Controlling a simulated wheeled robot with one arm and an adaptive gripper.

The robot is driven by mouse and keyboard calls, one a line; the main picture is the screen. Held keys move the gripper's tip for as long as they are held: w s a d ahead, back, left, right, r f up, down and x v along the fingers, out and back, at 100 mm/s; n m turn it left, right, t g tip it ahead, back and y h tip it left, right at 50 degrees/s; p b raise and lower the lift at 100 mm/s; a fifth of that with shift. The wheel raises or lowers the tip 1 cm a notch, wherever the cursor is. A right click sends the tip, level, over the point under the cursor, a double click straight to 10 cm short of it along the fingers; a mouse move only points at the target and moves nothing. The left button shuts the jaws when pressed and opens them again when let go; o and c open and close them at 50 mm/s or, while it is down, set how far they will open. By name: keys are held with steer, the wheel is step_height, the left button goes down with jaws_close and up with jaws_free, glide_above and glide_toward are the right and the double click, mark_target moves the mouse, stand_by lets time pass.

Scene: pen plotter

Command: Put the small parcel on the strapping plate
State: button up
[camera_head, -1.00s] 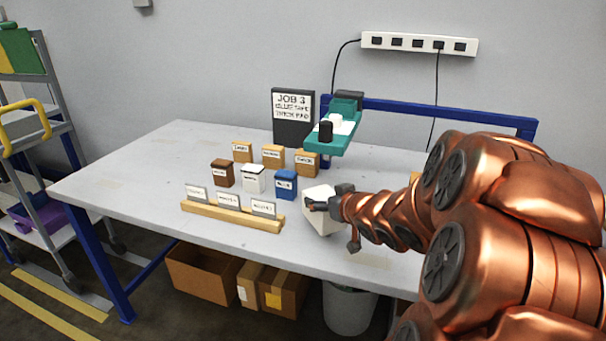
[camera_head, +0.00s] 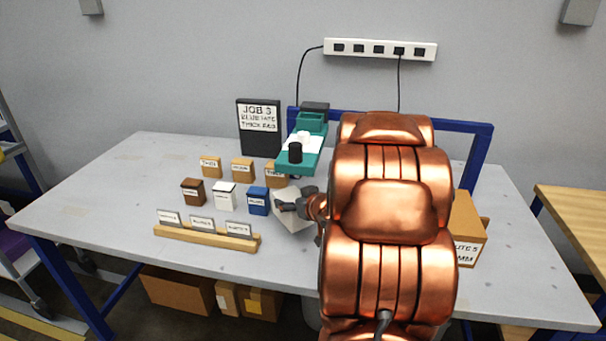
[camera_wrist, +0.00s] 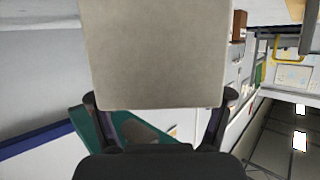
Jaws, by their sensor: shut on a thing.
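A pale grey box (camera_head: 293,220), which looks like the small parcel, is held in my gripper (camera_head: 298,204) over the table, in front of the teal machine. It looks tilted in the head view, and the gap under it cannot be judged. In the wrist view the parcel (camera_wrist: 158,52) fills the upper middle, between the two dark fingers of my gripper (camera_wrist: 160,98), which is shut on it. I cannot pick out a strapping plate; my copper arm covers the middle right of the table.
The teal machine (camera_head: 303,150) stands behind the parcel. Small coloured boxes, including a blue one (camera_head: 258,200), and a wooden card holder (camera_head: 207,237) lie to the left. A large cardboard box (camera_head: 466,229) stands right of my arm. The left table end is clear.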

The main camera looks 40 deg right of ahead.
steer(key=shift+w+d+r+p, duration=0.3)
steer(key=shift+d+p, duration=0.15)
steer(key=shift+p, duration=1.85)
steer(key=shift+d+f+p, duration=0.1)
steer(key=shift+p, duration=0.35)
steer(key=w+d+f, duration=0.1)
steer(key=w+d, duration=0.1)
steer(key=d, duration=0.1)
steer(key=w+d+f, duration=0.1)
steer(key=w+d, duration=0.1)
steer(key=d, duration=0.1)
steer(key=w+d+f, duration=0.1)
steer(key=w+d, duration=0.2)
steer(key=d, duration=0.1)
steer(key=shift+f+p, duration=0.3)
steer(key=shift+f, duration=0.1)
steer(key=shift+f, duration=0.15)
steer(key=o, duration=1.4)
steer(key=shift+c, duration=0.2)
